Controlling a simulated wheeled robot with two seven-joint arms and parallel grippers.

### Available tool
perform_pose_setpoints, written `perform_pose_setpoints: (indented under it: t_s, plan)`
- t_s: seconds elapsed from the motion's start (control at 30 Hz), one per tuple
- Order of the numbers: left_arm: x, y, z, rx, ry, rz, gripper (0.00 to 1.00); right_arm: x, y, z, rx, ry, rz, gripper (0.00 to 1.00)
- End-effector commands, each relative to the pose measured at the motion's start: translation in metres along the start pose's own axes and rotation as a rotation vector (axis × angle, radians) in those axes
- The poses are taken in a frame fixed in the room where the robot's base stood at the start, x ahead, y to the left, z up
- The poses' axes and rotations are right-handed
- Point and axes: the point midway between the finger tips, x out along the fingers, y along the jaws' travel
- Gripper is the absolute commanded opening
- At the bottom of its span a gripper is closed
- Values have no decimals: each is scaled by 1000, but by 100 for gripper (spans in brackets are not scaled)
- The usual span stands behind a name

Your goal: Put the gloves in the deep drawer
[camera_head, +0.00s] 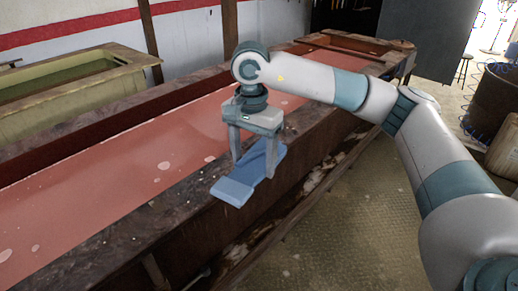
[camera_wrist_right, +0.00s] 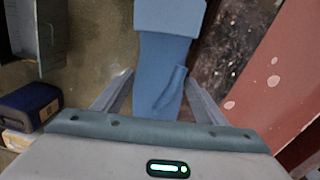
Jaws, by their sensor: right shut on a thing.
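A blue glove (camera_head: 235,190), with a wide cuff and a thumb, is between the fingers of my right gripper (camera_head: 254,168), which is shut on it. The glove is at the front edge of the long bench; whether it touches the wood I cannot tell. In the right wrist view the glove (camera_wrist_right: 162,60) runs up from between the fingers (camera_wrist_right: 163,90), with its cuff at the top edge and floor on its left. My left gripper is not in view.
The long bench (camera_head: 130,155) has a red top and a dark wooden rim. A greenish trough (camera_head: 75,80) stands behind it. A dark blue case (camera_wrist_right: 30,105) and a grey metal box-like thing (camera_wrist_right: 38,35) show in the right wrist view. The floor (camera_head: 345,235) in front is clear.

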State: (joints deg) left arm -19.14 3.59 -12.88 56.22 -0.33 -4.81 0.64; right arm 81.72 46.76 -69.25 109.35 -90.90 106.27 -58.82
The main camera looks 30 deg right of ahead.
Motion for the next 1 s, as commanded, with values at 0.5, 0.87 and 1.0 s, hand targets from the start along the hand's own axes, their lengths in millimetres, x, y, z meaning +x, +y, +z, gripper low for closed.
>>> perform_pose_setpoints:
  t_s: [0.5, 0.87, 1.0]
  plan:
    - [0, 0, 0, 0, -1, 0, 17, 94, 57, 98, -936, -2, -3, 40]
    - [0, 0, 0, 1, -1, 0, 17, 101, 64, 109, -1047, -6, -11, 40]
    - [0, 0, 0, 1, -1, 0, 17, 101, 64, 109, -1045, -6, -11, 40]
